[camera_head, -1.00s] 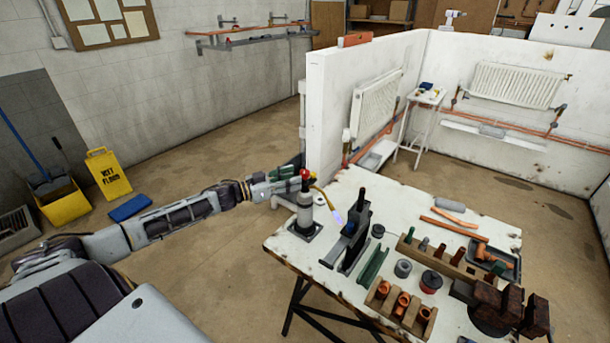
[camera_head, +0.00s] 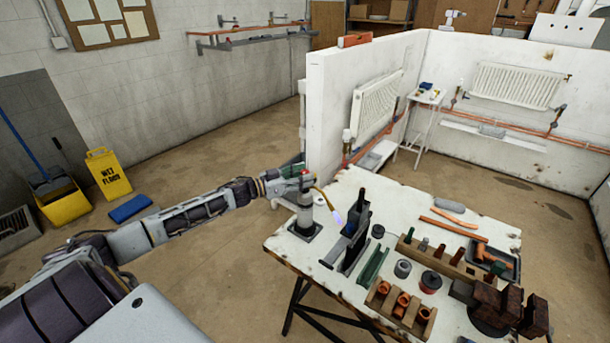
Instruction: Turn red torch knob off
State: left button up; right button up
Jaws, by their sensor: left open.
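The torch (camera_head: 304,214) stands upright on a dark base at the left corner of the workbench (camera_head: 345,190). It has a pale grey body, a red knob (camera_head: 305,172) at the top and a thin brass tube curving right. A small blue-violet flame (camera_head: 338,217) shows at the tube's tip. My left gripper (camera_head: 303,180) is open at the top of the torch, with its fingers at the knob and partly hiding it. I cannot tell whether they touch it. My right gripper is out of view.
A dark upright clamp tool (camera_head: 357,228) stands just right of the torch. Wooden racks with copper fittings (camera_head: 402,305), a tray (camera_head: 497,262) and bricks (camera_head: 505,306) crowd the bench's right. A white partition wall (camera_head: 335,120) rises behind the bench.

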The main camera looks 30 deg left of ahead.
pick_arm(q)
jog(key=shift+w+d, duration=0.3)
jog(key=shift+w, duration=0.1)
jog(key=c, duration=1)
